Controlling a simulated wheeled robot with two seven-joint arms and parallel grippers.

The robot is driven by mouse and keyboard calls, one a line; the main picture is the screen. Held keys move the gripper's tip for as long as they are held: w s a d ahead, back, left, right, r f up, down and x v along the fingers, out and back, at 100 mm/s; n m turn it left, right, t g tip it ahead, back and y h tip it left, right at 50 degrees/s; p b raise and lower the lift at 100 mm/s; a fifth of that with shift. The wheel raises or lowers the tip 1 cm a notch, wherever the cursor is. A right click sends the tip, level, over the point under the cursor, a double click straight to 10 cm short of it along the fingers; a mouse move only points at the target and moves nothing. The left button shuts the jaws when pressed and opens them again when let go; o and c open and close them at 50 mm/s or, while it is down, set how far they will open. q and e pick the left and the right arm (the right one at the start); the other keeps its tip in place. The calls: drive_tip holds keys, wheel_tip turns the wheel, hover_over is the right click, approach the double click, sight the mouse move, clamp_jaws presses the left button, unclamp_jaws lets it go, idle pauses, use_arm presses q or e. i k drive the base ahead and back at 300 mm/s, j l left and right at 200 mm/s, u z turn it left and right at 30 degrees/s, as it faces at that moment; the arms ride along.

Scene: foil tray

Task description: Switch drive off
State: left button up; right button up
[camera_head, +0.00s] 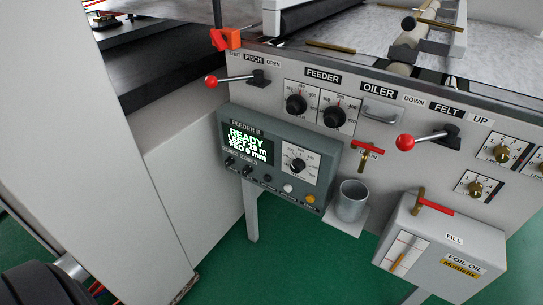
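A grey control box marked FEEDER B (325,150) is fixed to the machine's front panel. Its lit screen (250,143) reads READY, LEFT 19 m, FED 0 mm. Two small dark switches or knobs (238,166) sit below the screen under labels too small to read, so I cannot tell which control is the drive switch or how it is set. To their right are a dark button (267,178), a white button (288,188) and an orange button (310,198). A dial knob (298,165) sits right of the screen. Neither gripper is in view.
A red-knobbed PINCH lever (232,80) and two FEEDER dials (296,104) sit above the box. A FELT lever (425,138), metal cup (351,200) and foil oil tank (445,245) stand to the right. A large pale panel (75,110) bounds the left. Green floor lies below.

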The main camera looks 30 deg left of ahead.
sight(230, 161)
drive_tip(key=u, duration=1.45)
